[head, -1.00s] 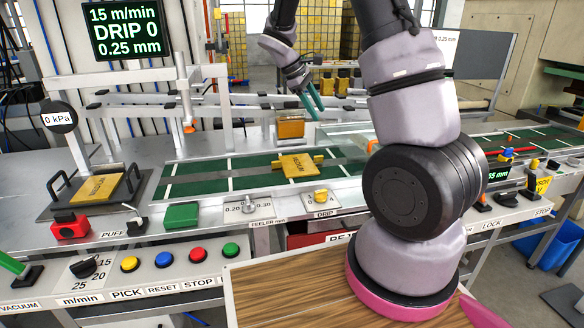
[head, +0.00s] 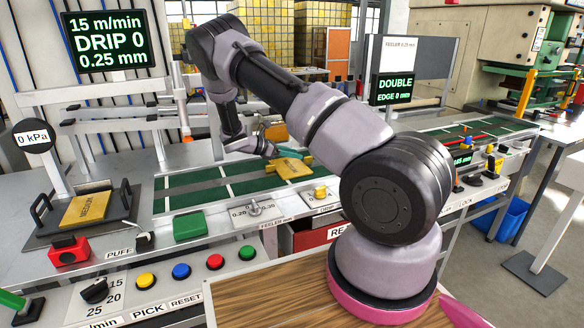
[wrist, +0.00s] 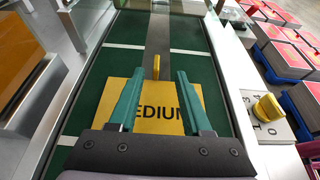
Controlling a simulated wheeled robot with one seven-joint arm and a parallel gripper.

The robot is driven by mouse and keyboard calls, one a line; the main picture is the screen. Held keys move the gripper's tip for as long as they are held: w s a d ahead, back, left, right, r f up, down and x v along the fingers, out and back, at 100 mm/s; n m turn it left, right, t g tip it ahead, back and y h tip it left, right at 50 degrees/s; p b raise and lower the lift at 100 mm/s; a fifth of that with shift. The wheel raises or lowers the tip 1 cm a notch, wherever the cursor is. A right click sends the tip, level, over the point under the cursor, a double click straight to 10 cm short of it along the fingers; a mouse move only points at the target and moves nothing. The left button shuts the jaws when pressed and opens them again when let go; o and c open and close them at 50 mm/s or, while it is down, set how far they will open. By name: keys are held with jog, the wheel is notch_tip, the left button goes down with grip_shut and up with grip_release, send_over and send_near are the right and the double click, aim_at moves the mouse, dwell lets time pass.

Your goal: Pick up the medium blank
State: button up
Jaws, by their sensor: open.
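The medium blank (head: 292,168), a flat yellow sheet, lies on the green belt in the head view. In the wrist view the blank (wrist: 158,122) shows part of the word MEDIUM, with a small upright yellow tab (wrist: 156,66) at its far edge. My gripper (wrist: 161,76) is open and empty, its two teal fingers apart above the blank, with the tab between their tips in the picture. I cannot tell the height left above the sheet. In the head view my gripper (head: 274,152) is just over the blank's left side.
Another yellow sheet marked MEDIUM (head: 86,209) lies on a grey plate with black handles at left. A control panel with coloured buttons (head: 181,271) is in front. A yellow knob (wrist: 268,106) stands right of the belt. The belt (head: 190,200) left of the blank is clear.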

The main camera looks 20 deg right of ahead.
aim_at(307, 158)
jog(key=x, duration=0.7)
jog(key=shift+w+a+f, duration=0.1)
jog(key=shift+w+f, duration=0.2)
grip_shut()
